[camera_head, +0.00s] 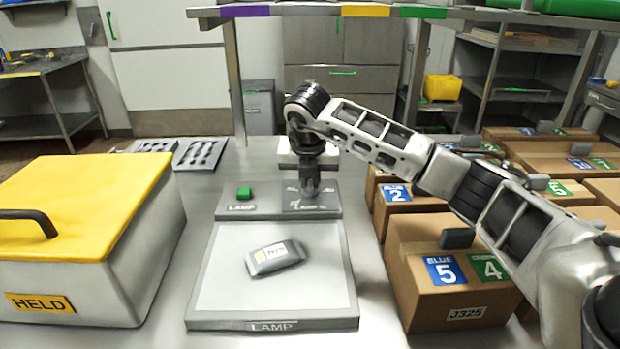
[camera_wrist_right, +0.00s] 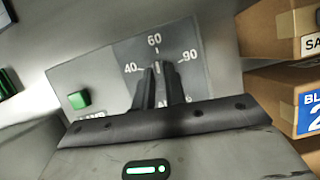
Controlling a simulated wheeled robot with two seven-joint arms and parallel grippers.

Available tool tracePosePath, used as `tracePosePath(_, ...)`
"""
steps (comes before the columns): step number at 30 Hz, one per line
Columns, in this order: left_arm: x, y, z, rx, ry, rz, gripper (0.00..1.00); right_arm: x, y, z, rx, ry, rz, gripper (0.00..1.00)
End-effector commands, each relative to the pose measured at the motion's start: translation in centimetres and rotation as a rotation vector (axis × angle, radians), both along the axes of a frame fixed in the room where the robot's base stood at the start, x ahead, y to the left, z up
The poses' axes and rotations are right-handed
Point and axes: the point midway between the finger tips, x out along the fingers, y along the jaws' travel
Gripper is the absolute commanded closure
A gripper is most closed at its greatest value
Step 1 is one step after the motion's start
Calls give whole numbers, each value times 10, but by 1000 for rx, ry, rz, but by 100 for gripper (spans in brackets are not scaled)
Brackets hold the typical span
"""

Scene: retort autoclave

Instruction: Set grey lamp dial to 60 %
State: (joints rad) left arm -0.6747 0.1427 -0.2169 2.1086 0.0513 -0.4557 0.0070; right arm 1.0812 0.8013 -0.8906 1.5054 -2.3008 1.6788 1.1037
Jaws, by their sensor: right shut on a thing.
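The lamp unit (camera_head: 202,290) stands on the bench in front of me, with its control strip along the back edge. My right gripper (camera_head: 311,190) reaches down onto the right part of that strip. In the right wrist view the right gripper (camera_wrist_right: 161,85) is shut on the grey lamp dial (camera_wrist_right: 157,68), which is mostly hidden between the fingers. A light mark between the fingers points up toward 60. My left gripper is not in view.
A green button (camera_head: 244,193) sits left of the dial. A pouch (camera_head: 273,257) lies on the lamp's pale plate. A yellow-lidded HELD box (camera_head: 90,205) stands at left, cardboard boxes (camera_head: 455,297) at right. A shelf rail (camera_head: 300,11) crosses above.

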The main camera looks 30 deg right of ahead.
Motion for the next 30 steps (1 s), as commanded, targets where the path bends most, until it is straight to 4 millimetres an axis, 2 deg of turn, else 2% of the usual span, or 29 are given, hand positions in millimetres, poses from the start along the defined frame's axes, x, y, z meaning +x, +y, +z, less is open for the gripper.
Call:
tracePosePath(10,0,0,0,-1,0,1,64,1,0,2,1,-4,-3,100)
tracePosePath(11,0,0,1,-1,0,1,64,1,0,2,1,-4,-2,85)
tracePosePath(13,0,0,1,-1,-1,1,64,1,0,2,1,-4,-2,65)
tracePosePath(23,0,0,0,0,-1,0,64,0,0,3,0,-3,-1,65)
tracePosePath(26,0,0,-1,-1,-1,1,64,-2,2,11,1,-5,-1,65)
tracePosePath(30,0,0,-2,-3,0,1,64,-10,8,35,0,-8,1,65)
